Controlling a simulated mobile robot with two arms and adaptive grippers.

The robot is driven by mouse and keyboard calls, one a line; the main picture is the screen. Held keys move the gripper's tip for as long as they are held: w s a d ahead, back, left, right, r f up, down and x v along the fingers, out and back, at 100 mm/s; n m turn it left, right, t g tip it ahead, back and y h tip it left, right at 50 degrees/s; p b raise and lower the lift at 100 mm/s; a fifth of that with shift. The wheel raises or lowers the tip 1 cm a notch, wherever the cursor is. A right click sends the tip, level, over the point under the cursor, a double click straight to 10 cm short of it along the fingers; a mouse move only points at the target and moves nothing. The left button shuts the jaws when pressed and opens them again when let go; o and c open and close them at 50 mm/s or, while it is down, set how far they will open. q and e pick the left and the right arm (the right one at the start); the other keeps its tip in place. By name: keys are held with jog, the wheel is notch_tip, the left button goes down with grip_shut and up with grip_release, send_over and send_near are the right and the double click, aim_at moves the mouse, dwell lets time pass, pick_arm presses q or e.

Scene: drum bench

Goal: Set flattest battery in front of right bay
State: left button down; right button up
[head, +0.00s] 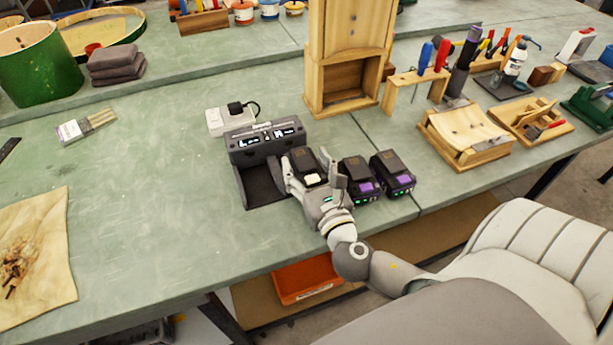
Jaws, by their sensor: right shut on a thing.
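A dark grey charger (264,143) with a lit white display stands mid-bench. A dark tray-like space (262,185) lies open in front of its left part. My right gripper (308,168) is shut on a black battery with a pale yellow-white patch (302,158), just in front of the charger's right part. The fingers hide much of its sides, and I cannot tell whether it touches the bench. Two black batteries with purple patches and small green lights, one nearer (361,181) and one farther right (392,172), stand beside it. My left gripper is not in view.
A white plug block (229,120) with a black cable stands behind the charger. A wooden cabinet (345,60) stands behind the batteries. Wooden fixtures (464,137) fill the right side. A stained cloth (35,255) lies at left. The bench left of the charger is mostly clear.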

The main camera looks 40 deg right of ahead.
notch_tip(320, 180, down, 3)
jog(key=shift+w+f+b, duration=0.1)
jog(key=shift+f+b, duration=0.05)
jog(key=shift+b, duration=0.2)
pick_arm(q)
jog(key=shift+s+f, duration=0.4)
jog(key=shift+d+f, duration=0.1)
pick_arm(e)
jog(key=shift+f, duration=0.1)
jog(key=o, duration=1.2)
jog(key=shift+c, duration=0.2)
jog(key=b+v, duration=0.2)
jog(key=v, duration=0.9)
jog(key=shift+d+b, duration=0.1)
jog(key=shift+b, duration=0.25)
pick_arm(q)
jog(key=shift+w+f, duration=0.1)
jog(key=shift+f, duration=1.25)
pick_arm(e)
jog(key=shift+s, duration=0.55)
